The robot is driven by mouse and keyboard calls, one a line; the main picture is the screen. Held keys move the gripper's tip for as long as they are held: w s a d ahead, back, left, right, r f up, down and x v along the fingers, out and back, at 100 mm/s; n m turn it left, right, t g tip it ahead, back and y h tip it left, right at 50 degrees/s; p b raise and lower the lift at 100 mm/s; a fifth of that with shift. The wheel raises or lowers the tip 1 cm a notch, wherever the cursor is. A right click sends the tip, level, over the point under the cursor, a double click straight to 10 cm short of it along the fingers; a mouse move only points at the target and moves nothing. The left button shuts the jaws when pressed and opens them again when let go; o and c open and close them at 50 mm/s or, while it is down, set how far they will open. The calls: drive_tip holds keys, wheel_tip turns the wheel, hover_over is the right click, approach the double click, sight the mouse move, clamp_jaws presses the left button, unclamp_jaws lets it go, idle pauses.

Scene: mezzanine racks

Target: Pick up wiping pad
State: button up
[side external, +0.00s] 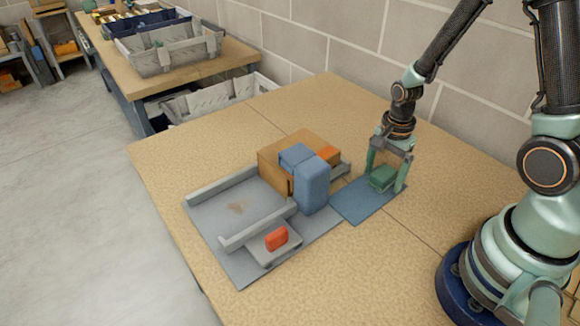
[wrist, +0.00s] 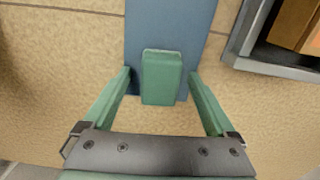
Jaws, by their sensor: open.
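A green block with a pale far edge, which looks like the wiping pad (side external: 382,178), lies on a blue mat (side external: 352,206) on the table. In the wrist view the pad (wrist: 161,80) sits at the near end of the mat (wrist: 170,22). My gripper (side external: 385,184) is open and low over the mat, with one finger on each side of the pad. In the wrist view my gripper (wrist: 160,74) shows a gap between each finger and the pad.
Left of the mat is a grey tray (side external: 215,203) with raised rails and a brown smudge. A tan box (side external: 270,174), blue blocks (side external: 311,188) and a red block (side external: 276,238) on a small grey stand are there. The table's left front is clear.

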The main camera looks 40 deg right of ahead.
sight(384, 172)
clamp_jaws()
drive_tip(key=shift+r, duration=0.15)
wheel_tip(384, 172, up, 20)
idle(0.8)
